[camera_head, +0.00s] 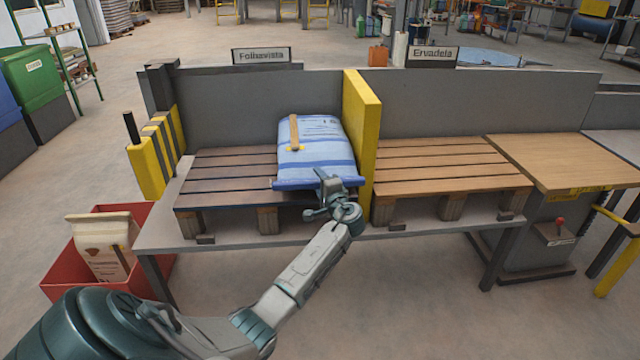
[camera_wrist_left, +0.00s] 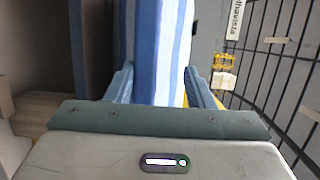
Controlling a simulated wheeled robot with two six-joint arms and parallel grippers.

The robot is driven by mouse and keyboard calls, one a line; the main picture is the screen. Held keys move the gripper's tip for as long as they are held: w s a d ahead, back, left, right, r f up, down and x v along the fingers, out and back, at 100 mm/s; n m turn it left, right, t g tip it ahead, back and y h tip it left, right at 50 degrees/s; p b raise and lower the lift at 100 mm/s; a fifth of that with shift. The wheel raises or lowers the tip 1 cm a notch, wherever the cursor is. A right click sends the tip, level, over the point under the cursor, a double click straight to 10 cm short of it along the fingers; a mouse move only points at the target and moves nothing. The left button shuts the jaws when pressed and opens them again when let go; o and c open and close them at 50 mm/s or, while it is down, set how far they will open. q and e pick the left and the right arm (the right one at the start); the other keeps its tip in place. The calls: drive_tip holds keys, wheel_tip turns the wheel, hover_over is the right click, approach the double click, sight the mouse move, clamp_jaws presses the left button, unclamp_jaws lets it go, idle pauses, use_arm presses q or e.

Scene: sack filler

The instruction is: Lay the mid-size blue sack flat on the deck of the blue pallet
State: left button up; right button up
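The blue sack (camera_head: 318,152), light blue with darker bands, is over the dark-slatted left pallet (camera_head: 228,180), close to the yellow divider. I cannot tell whether its whole underside rests on the slats. A tan strip lies on its top. My left gripper (camera_head: 328,190) is at the sack's near edge. In the left wrist view the blue-and-white striped sack (camera_wrist_left: 160,50) fills the gap between the two fingers (camera_wrist_left: 160,88), which appear closed on it. No pallet looks clearly blue; the left one has dark brown slats. My right gripper is out of view.
A yellow divider (camera_head: 361,140) stands right of the sack. Beyond it a light wooden pallet (camera_head: 440,168) is empty. Grey back panels (camera_head: 480,98) carry two signs. Yellow-and-black posts (camera_head: 150,165) stand left. A red bin (camera_head: 65,270) holds a tan sack (camera_head: 103,247).

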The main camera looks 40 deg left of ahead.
use_arm(q)
drive_tip(key=shift+f, duration=0.2)
drive_tip(key=v, duration=1)
drive_tip(key=shift+s+d+r+p, duration=0.15)
drive_tip(key=shift+d+r+p, duration=0.1)
drive_tip(key=shift+d+p, duration=0.1)
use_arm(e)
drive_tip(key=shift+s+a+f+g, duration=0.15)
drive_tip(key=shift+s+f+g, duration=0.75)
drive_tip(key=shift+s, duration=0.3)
